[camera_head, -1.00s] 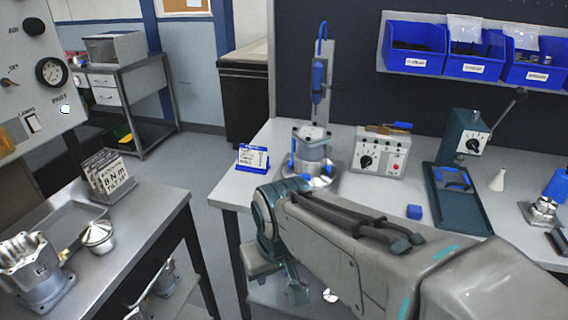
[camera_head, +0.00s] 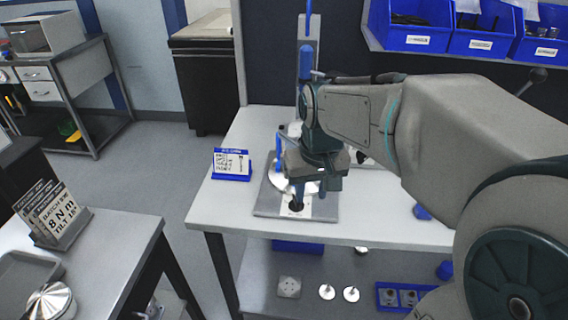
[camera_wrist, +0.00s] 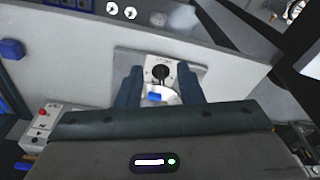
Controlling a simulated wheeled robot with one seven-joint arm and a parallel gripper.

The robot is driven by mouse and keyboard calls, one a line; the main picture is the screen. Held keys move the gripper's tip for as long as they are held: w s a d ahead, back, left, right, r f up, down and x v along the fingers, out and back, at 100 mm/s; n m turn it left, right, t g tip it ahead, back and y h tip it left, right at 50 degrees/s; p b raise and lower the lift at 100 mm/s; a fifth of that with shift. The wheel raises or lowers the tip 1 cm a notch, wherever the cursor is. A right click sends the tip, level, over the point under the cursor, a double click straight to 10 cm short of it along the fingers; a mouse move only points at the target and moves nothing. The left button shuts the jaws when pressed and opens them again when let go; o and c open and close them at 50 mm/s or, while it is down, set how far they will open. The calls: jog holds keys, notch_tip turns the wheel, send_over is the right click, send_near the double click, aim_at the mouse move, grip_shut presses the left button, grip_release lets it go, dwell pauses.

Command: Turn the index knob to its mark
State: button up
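The index knob (camera_head: 296,206) is a small black knob on a pale label at the front of the grey fixture plate (camera_head: 264,209). In the wrist view the knob (camera_wrist: 160,72) shows between and just beyond my fingertips, with a dark pointer running toward me. My gripper (camera_head: 308,188) is above the plate, just behind and over the knob. In the wrist view my gripper (camera_wrist: 159,70) has its two fingers apart with nothing held between them. The housing on the plate is mostly hidden by my gripper. I cannot read the mark by the knob.
A blue-based sign (camera_head: 231,164) stands left of the plate on the bench (camera_head: 375,222). A control box with a red button (camera_wrist: 42,113) is close by, mostly behind my arm in the head view. Blue bins (camera_head: 408,28) hang above. A lower shelf (camera_head: 262,290) holds small parts.

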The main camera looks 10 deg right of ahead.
jog(key=w+g, duration=0.2)
jog(key=w, duration=1)
jog(key=shift+n, duration=0.3)
jog(key=f, duration=1.3)
jog(key=shift+s+d+f, duration=0.15)
jog(key=shift+s+f, duration=0.05)
jog(key=shift+f, duration=0.15)
grip_shut()
